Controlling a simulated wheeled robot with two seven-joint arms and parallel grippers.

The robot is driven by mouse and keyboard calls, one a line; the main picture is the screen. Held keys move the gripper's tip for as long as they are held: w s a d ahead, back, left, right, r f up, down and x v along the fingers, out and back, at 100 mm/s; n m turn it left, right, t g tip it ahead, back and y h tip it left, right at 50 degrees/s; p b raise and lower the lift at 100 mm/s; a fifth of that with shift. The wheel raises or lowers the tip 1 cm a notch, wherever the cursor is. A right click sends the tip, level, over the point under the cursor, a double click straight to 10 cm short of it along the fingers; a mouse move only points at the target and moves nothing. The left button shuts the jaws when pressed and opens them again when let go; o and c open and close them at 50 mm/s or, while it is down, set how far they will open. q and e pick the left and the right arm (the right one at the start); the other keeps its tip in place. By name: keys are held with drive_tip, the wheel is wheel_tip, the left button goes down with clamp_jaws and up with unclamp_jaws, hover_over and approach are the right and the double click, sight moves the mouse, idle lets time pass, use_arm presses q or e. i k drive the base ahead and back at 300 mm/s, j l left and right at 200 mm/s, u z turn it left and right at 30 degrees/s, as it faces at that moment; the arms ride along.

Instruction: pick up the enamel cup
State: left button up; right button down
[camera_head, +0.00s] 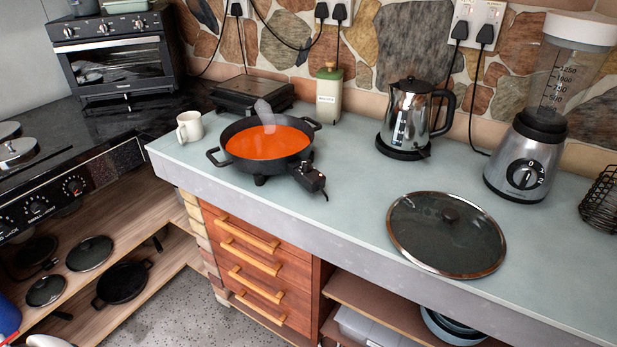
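A small white cup (190,127), which looks like the enamel cup, stands upright near the left end of the pale grey-green counter (350,185). Its handle shows on its left side. It is just left of a black electric pan (263,148) filled with orange-red liquid, with a small gap between them.
A glass lid (447,234) lies near the counter's front edge. A kettle (408,115), a blender (530,130), a bottle (329,95) and a black grill (252,93) stand behind. Bare counter lies between pan and lid. A toaster oven (115,55) stands at far left.

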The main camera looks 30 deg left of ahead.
sight(190, 125)
drive_tip(key=u, duration=1.55)
